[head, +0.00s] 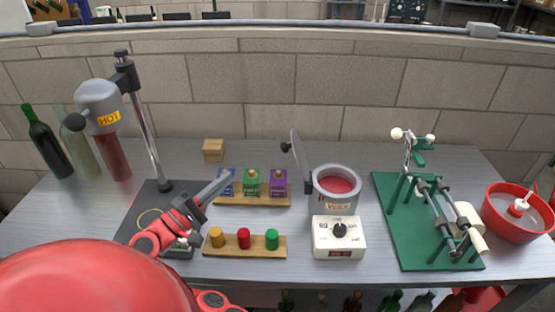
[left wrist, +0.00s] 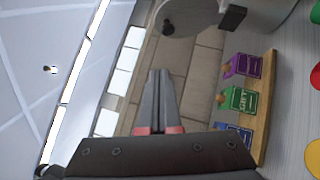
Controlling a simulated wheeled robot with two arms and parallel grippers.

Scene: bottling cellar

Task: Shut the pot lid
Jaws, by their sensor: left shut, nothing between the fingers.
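The pot (head: 323,201) is a grey cylinder with red contents and a label, standing right of the table's middle behind a white control box (head: 322,240). Its lid (head: 300,161) stands open, nearly upright, at the pot's left side, with a dark knob facing left. In the left wrist view the lid (left wrist: 182,14) is a grey disc near the top, with the pot (left wrist: 262,12) beside it. My left gripper (head: 228,178) is shut and empty, left of the lid and apart from it; its fingers (left wrist: 160,73) point toward the wall and lid side. My right gripper is out of view.
A wooden rack (head: 230,201) with blue, green and purple boxes lies between gripper and pot. A second rack (head: 226,251) holds coloured caps in front. A hot-head stand (head: 146,130) and bottles (head: 48,145) stand left, a green-based machine (head: 408,258) right.

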